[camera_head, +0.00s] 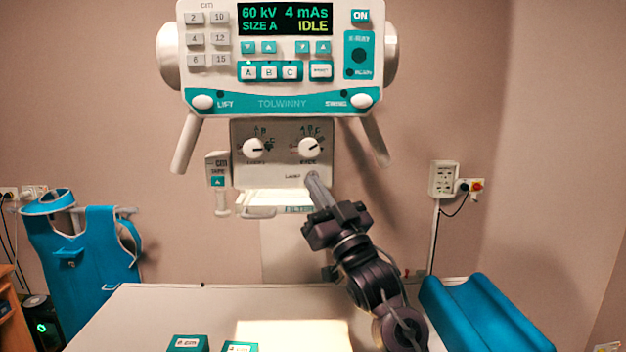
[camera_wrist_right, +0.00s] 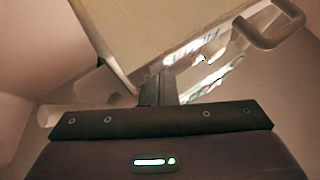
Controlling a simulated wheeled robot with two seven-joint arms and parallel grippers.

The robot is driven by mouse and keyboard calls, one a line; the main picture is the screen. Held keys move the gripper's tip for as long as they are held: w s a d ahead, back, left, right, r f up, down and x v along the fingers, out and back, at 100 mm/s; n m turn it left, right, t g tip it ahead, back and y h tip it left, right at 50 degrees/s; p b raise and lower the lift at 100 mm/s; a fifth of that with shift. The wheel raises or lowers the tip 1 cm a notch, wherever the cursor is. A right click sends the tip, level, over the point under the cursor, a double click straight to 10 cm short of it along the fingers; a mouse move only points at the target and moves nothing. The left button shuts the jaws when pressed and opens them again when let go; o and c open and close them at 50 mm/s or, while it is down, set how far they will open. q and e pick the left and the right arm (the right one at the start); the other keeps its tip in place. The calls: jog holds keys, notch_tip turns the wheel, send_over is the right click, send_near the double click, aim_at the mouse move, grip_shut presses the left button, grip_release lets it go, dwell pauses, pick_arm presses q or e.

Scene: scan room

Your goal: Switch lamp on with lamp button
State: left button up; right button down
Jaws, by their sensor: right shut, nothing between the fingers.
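The lamp button (camera_head: 312,174) is a small round knob beside the "Lamp" label, low on the grey collimator panel (camera_head: 280,175) under the X-ray console. My right gripper (camera_head: 317,186) is shut and empty, its fingertips pointing up at the button and partly covering it. I cannot tell whether they touch it. In the right wrist view the closed fingers (camera_wrist_right: 158,90) meet the panel's lower edge, and the button is hidden. The collimator's underside (camera_head: 275,197) glows, and a bright patch of light (camera_head: 292,335) lies on the table. My left gripper is not in view.
The console (camera_head: 280,60) above reads "IDLE", with two handles angling down at its sides. A rail (camera_head: 257,213) juts out below the panel. A blue apron (camera_head: 90,250) hangs left.

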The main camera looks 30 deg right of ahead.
jog(key=shift+s+a, duration=0.1)
jog(key=shift+s, duration=0.05)
jog(key=s+a, duration=0.1)
jog(key=s, duration=0.1)
jog(key=s+a, duration=0.1)
jog(key=s, duration=0.1)
jog(key=shift+s+a+b, duration=0.1)
jog(key=shift+a+b, duration=0.2)
jog(key=shift+b, duration=0.1)
dwell(0.8)
